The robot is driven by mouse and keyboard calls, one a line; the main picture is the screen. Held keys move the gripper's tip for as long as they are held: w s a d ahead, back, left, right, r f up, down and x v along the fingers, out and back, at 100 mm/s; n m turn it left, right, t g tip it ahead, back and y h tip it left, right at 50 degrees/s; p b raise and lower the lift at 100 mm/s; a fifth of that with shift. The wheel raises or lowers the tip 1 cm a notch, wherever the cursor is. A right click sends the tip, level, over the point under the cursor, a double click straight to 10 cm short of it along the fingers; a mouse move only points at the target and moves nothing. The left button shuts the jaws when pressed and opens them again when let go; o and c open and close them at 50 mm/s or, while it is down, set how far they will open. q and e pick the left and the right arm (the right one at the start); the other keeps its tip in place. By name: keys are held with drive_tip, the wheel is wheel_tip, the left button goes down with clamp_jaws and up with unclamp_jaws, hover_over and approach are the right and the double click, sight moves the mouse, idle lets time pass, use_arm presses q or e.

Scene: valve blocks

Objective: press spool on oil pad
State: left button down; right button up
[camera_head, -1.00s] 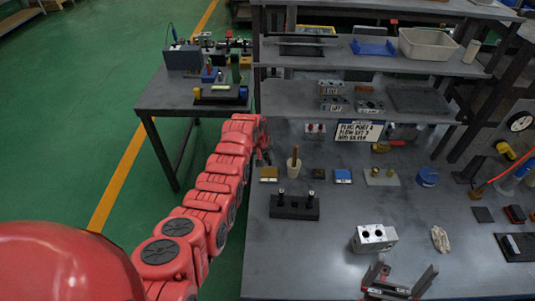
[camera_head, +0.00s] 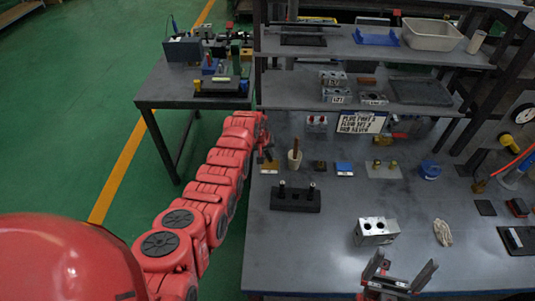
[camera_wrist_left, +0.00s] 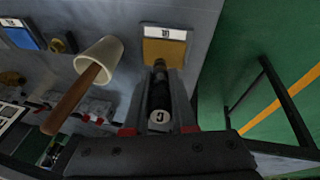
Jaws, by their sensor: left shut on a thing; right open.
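My left gripper (camera_wrist_left: 161,88) is shut on a dark cylindrical spool (camera_wrist_left: 159,95). The spool's pale end, marked with a letter, faces the left wrist camera, and its far end points at the oil pad (camera_wrist_left: 165,50). The pad is a tan square with a white label; it lies on the bench (camera_head: 269,167) in the head view. The spool's far end overlaps the pad's near edge in the left wrist view; I cannot tell whether they touch. In the head view my left gripper (camera_head: 265,153) is just above the pad. My right gripper (camera_head: 404,264) is open and empty at the bench front.
A cream cup (camera_head: 294,159) with a wooden-handled tool stands right beside the pad. A black stand (camera_head: 296,199) with two upright pins is in front. A blue-topped pad (camera_head: 344,168) and a metal valve block (camera_head: 376,230) lie further right. Bare bench lies between them.

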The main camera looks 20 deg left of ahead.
use_arm(q)
drive_tip(key=shift+f+b, duration=0.65)
drive_tip(key=shift+b, duration=0.05)
idle(1.7)
drive_tip(key=shift+r+p, duration=0.65)
drive_tip(key=shift+r, duration=0.5)
drive_tip(key=shift+r+p, duration=0.7)
drive_tip(key=shift+r, duration=1.7)
drive_tip(key=shift+a+f, duration=0.1)
